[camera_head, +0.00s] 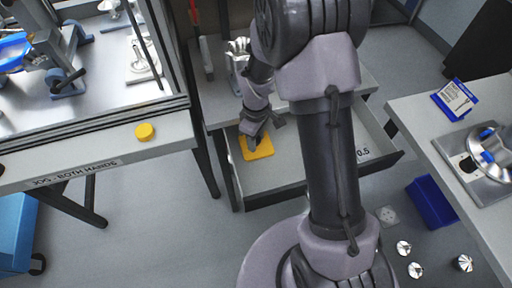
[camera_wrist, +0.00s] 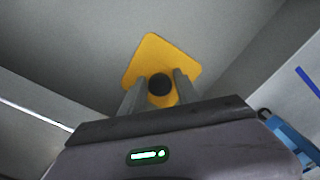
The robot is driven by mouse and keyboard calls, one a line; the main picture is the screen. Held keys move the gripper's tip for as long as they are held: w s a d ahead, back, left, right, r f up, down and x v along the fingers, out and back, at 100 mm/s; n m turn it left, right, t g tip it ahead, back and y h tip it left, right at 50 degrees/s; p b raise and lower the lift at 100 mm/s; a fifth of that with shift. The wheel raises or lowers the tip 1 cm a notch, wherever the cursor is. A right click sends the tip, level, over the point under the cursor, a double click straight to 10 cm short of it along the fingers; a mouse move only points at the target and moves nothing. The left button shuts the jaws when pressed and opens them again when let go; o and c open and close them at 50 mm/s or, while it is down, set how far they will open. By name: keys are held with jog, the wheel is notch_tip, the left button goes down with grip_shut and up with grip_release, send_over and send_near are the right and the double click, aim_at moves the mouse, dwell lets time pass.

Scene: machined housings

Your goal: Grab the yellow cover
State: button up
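The yellow cover (camera_head: 258,149) is a flat square plate lying in the open drawer, towards its left end. In the wrist view the cover (camera_wrist: 151,55) shows a round black knob (camera_wrist: 160,86) on its top. My gripper (camera_head: 257,138) points down over the cover. In the wrist view the two fingers of my gripper (camera_wrist: 160,84) stand on either side of the knob, with a narrow gap visible at each side. The gripper looks open and empty. Whether the fingertips are level with the knob or above it is hard to tell.
The drawer's front wall (camera_head: 345,165) and side walls surround the cover. A yellow round button (camera_head: 145,132) sits on the left bench edge. A right table (camera_head: 440,120) holds a metal housing (camera_head: 490,160). A blue bin (camera_head: 432,203) and several metal parts lie on the floor.

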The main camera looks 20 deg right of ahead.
grip_shut()
jog(key=shift+r, duration=0.1)
